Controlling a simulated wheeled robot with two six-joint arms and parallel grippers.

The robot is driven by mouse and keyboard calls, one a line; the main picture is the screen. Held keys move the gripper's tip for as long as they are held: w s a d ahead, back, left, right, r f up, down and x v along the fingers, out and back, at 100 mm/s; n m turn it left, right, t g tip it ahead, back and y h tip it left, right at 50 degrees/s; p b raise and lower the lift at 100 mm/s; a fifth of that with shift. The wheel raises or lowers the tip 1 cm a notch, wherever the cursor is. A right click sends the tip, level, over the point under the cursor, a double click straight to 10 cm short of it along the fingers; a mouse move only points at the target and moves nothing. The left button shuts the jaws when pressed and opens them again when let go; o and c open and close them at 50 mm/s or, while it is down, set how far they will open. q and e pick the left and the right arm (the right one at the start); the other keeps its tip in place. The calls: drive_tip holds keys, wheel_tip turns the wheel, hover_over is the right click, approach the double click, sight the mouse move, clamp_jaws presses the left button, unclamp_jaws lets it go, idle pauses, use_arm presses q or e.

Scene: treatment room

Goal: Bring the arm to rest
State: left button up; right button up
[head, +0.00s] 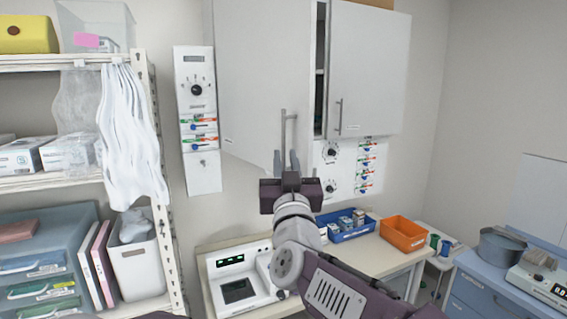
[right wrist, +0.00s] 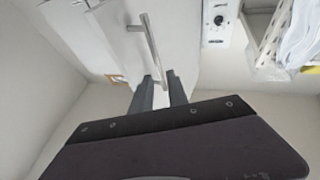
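My right gripper (head: 287,158) is in the middle of the head view, pointing up at the wall cabinet. Its two grey fingers are apart with a gap between them. They are at the lower end of the bar handle (head: 283,127) on the left cabinet door (head: 256,75). In the right wrist view the handle (right wrist: 150,42) runs down toward the open fingers (right wrist: 160,88); I cannot tell whether they touch it. The left door stands swung open, with a dark gap (head: 320,70) beside the right door (head: 368,70). My left gripper is not in view.
A shelf rack (head: 150,110) with boxes and a hanging white cloth (head: 130,130) stands at the left. Below my right arm a counter holds a white device (head: 235,285), a blue tray (head: 345,236) and an orange bin (head: 404,234). A blue cart (head: 490,290) stands right.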

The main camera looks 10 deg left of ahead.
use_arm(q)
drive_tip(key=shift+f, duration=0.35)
use_arm(e)
drive_tip(key=shift+s+d+f, duration=0.2)
drive_tip(key=shift+s, duration=0.3)
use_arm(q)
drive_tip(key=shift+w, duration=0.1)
use_arm(e)
drive_tip(key=shift+w, duration=0.1)
